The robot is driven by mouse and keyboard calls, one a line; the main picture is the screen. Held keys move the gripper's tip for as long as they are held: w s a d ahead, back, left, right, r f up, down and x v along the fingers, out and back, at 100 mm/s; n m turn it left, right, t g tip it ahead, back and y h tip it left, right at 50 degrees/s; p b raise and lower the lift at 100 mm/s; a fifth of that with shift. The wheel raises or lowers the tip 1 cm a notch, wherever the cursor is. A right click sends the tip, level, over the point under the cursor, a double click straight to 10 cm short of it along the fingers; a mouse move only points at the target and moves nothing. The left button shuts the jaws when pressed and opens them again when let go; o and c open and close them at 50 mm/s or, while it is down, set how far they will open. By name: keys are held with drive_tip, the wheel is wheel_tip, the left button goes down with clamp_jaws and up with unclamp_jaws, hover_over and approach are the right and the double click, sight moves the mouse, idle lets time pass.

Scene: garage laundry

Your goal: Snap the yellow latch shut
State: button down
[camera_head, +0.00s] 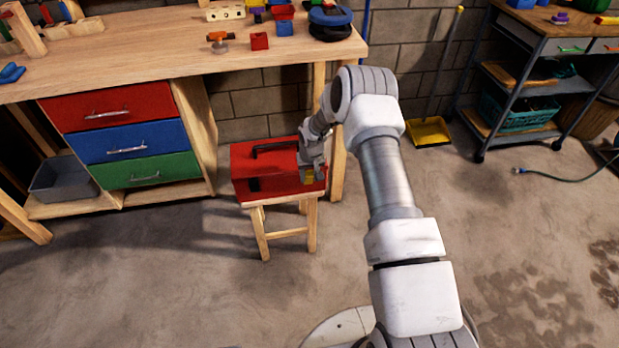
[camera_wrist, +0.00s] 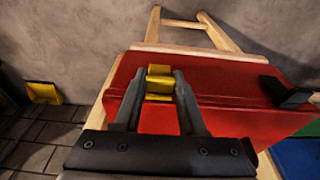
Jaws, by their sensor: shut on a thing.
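A red toolbox (camera_head: 275,190) sits on a small wooden stool, and it also shows in the wrist view (camera_wrist: 225,122). The yellow latch (camera_wrist: 159,83) is on the toolbox's front face. It is partly hidden in the head view (camera_head: 308,175). My gripper (camera_wrist: 160,75) is at the latch, with one finger on each side of it and the jaws shut on it. In the head view my gripper (camera_head: 312,170) reaches down to the right end of the box. A black latch (camera_wrist: 287,92) is on the same face. I cannot tell whether the yellow latch is fastened.
The wooden stool (camera_head: 285,232) stands by the workbench (camera_head: 150,62) and its right leg. Red, blue and green drawers (camera_head: 127,142) are to the left. A yellow dustpan (camera_head: 429,132) stands by the wall. A shelf cart (camera_head: 530,85) is at the right. The floor in front is clear.

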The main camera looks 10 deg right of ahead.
idle(0.4)
drive_tip(key=shift+c, duration=2.4)
unclamp_jaws()
drive_tip(key=p+v, duration=0.2)
drive_tip(key=v, duration=1.5)
drive_tip(key=shift+r, duration=0.2)
